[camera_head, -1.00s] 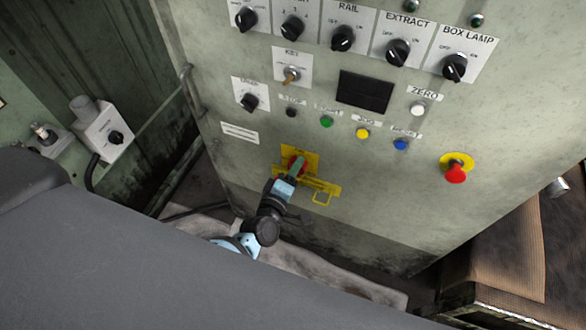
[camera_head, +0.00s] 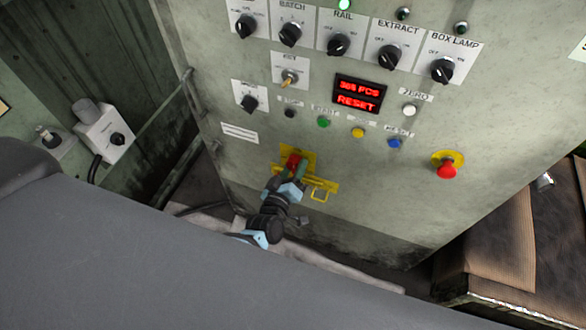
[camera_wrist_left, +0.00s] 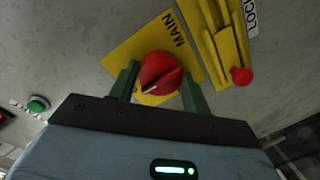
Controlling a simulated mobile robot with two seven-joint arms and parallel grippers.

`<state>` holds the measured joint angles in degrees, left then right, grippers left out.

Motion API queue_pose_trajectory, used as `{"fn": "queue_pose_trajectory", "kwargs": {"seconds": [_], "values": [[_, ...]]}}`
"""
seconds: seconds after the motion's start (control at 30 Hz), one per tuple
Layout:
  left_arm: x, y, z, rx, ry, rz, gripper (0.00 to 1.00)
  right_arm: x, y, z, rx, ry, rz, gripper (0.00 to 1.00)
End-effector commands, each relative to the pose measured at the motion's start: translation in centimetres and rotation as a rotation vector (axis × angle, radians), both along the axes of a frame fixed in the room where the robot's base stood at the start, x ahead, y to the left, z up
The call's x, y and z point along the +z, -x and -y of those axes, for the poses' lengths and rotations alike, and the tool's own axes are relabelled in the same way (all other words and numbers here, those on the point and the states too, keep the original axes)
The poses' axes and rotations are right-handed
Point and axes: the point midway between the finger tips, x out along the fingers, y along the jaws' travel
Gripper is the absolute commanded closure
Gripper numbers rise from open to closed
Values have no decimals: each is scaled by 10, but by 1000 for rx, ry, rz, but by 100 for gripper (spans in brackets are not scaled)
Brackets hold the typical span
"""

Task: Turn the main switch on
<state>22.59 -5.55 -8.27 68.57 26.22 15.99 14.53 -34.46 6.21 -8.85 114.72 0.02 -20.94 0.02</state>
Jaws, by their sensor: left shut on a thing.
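The main switch is a red rotary knob (camera_wrist_left: 160,76) on a yellow plate (camera_wrist_left: 128,53) marked MAIN, in the left wrist view. In the head view the knob (camera_head: 294,160) is low on the grey-green control panel (camera_head: 215,65). My left gripper (camera_wrist_left: 158,85) has its two green fingers on either side of the knob, shut on it. In the head view the left gripper (camera_head: 297,170) reaches up to the knob from below. The display (camera_head: 359,93) is lit with red text, including RESET. My right gripper is not in view.
A yellow lock bracket (camera_head: 320,190) sits just right of the main switch. A red emergency button (camera_head: 447,167) is further right. Several black selector knobs line the panel's top. A brown-covered bench (camera_head: 490,240) stands at the lower right.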

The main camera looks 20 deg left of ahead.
Motion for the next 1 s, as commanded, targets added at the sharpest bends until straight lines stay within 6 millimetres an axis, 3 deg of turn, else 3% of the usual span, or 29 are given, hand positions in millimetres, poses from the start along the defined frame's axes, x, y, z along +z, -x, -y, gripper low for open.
{"fn": "queue_pose_trajectory", "kwargs": {"seconds": [0.37, 0.4, 0.53, 0.83, 1.0], "values": [[0, 0, 0, 0, -8, 1, 75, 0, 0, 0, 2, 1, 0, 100], [0, 0, 0, 0, -8, 1, 48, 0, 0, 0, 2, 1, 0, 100], [0, 0, 0, 0, -7, 1, 31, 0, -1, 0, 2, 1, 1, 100], [0, 1, 0, 0, -6, 1, 31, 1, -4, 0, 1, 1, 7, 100], [1, 14, -1, 0, -6, -1, 31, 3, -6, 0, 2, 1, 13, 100]]}}
